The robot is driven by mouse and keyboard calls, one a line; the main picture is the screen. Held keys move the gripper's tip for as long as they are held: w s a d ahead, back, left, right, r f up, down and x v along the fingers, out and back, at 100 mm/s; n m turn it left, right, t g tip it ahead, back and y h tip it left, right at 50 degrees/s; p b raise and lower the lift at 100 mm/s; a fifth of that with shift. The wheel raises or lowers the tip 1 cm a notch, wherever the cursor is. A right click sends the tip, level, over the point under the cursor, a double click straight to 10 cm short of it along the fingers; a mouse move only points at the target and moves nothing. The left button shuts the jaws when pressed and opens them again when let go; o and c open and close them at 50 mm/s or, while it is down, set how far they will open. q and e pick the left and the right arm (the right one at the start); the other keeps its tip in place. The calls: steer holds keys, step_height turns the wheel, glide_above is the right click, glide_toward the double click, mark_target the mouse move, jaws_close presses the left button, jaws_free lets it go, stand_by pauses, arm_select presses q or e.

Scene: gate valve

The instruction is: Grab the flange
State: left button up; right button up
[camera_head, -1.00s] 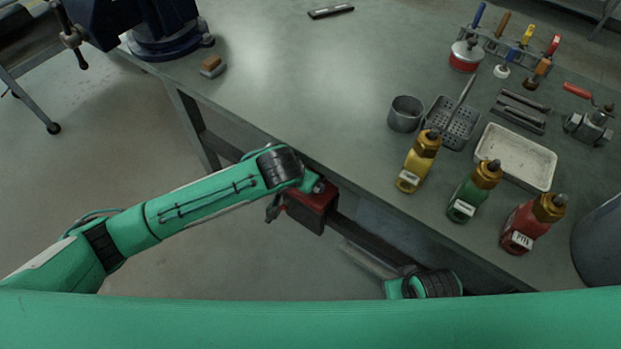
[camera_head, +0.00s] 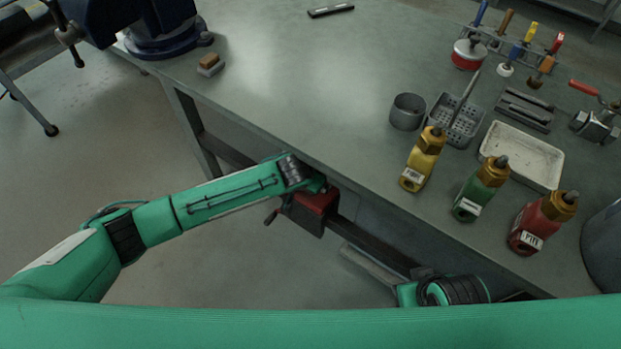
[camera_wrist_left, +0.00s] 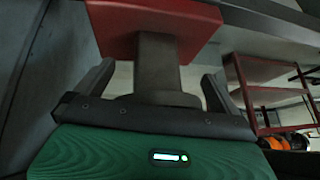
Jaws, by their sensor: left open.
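No part that I can clearly call a flange shows. A red block (camera_head: 316,202) is beside the bench's front edge at the end of my left arm. In the left wrist view, a red block (camera_wrist_left: 155,22) lies ahead with a grey post (camera_wrist_left: 158,68) on its near side. My left gripper (camera_wrist_left: 154,82) is open, with one finger on each side of the post and visible gaps. In the head view its fingers are mostly hidden. My right arm's wrist (camera_head: 455,291) shows low in the head view; its fingers do not show.
The bench top (camera_head: 300,85) is clear in the middle. Yellow (camera_head: 423,158), green (camera_head: 480,188) and red (camera_head: 540,222) bottles stand near its front edge. A blue vise (camera_head: 160,38) is at upper left.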

arm_select(q)
steer(key=shift+c, duration=0.2)
steer(key=c, duration=1.4)
steer(key=shift+w, duration=0.1)
steer(key=shift+c, duration=1.3)
steer(key=shift+r, duration=0.2)
